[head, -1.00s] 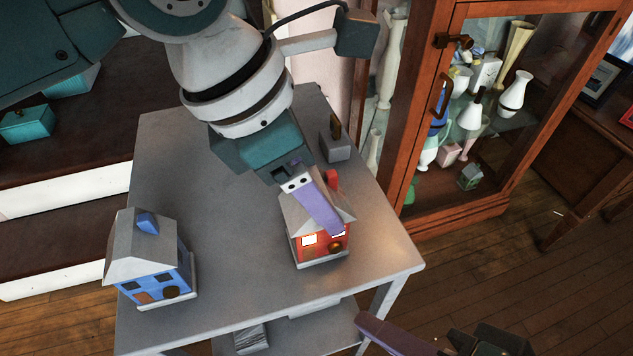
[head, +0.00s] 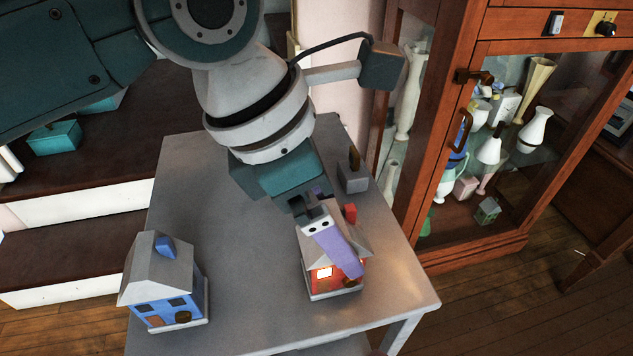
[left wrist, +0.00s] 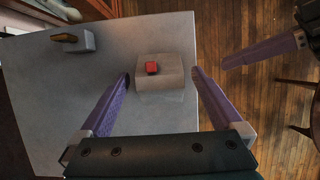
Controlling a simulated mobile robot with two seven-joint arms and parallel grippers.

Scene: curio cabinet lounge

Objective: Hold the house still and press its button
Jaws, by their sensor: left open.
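The red house (head: 309,252) stands upright on the grey table, with a grey roof, a lit window and a red block (head: 350,213) on top. In the left wrist view its roof (left wrist: 172,83) and red block (left wrist: 152,68) lie between my left gripper's fingers. My left gripper (head: 350,268) is open around the house, one purple finger crossing in front of its roof and front in the head view; contact is unclear. A purple finger of my right gripper (left wrist: 232,62) shows at the right of the left wrist view, apart from the house; its opening is hidden.
A blue house (head: 168,288) stands at the table's front left. A grey block with a brown upright piece (head: 353,178) stands behind the red house. The grey table (head: 240,240) is bare between the houses. A glass cabinet (head: 465,150) stands close on the right.

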